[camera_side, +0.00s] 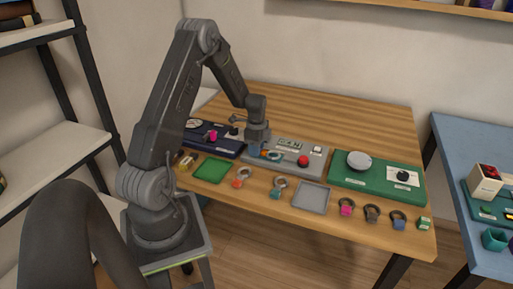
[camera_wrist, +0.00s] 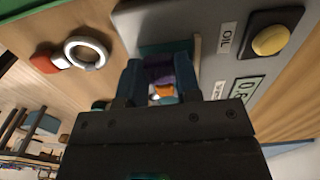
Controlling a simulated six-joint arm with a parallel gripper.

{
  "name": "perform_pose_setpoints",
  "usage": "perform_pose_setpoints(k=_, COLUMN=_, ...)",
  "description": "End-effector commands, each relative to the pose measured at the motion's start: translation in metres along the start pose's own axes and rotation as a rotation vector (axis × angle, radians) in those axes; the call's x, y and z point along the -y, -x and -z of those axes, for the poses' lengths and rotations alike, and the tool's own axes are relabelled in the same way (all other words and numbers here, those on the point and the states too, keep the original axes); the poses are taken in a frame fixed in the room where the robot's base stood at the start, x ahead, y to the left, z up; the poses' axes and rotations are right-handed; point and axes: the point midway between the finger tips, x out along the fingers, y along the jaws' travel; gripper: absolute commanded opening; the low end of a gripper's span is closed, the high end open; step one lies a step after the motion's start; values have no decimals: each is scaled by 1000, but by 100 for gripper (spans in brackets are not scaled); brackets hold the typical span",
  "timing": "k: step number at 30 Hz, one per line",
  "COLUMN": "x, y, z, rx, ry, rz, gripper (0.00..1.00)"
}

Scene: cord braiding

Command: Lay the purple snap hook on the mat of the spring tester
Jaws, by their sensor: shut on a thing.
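My gripper (camera_wrist: 160,82) is shut, with a purple piece (camera_wrist: 160,72) between its blue fingers. I take this for the purple snap hook; most of it is hidden by the fingers. An orange part (camera_wrist: 164,90) shows just by it. In the side view my gripper (camera_side: 256,151) is low over the left end of a grey panel (camera_side: 284,146) with a red button. A teal mat-like patch (camera_wrist: 165,47) lies on the panel beyond the fingers. I cannot tell whether the hook touches it, or read the name of the panel.
A navy panel (camera_side: 225,150) stands left, a green panel (camera_side: 377,182) right. Along the front lie a green tray (camera_side: 212,170), an orange hook (camera_side: 239,180), a teal hook (camera_side: 277,191), a grey tray (camera_side: 312,196) and several more hooks. Bare wood lies behind the panels.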

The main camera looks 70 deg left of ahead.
Motion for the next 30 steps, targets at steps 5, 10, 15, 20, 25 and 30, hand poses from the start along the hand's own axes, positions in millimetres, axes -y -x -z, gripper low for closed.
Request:
perform_pose_setpoints(k=5, x=0, y=0, z=0, rx=0, ry=0, rz=0, gripper=8)
perform_pose_setpoints(k=10, x=0, y=0, z=0, rx=0, ry=0, rz=0, gripper=8)
perform_pose_setpoints(k=15, x=0, y=-2, z=0, rx=0, ry=0, rz=0, gripper=8)
perform_pose_setpoints(k=20, x=0, y=-4, z=0, rx=0, ry=0, rz=-1, gripper=8)
perform_pose_setpoints(k=25, x=0, y=-5, z=0, rx=0, ry=0, rz=0, gripper=8)
perform_pose_setpoints(k=30, x=0, y=-6, z=0, rx=0, ry=0, rz=0, gripper=40)
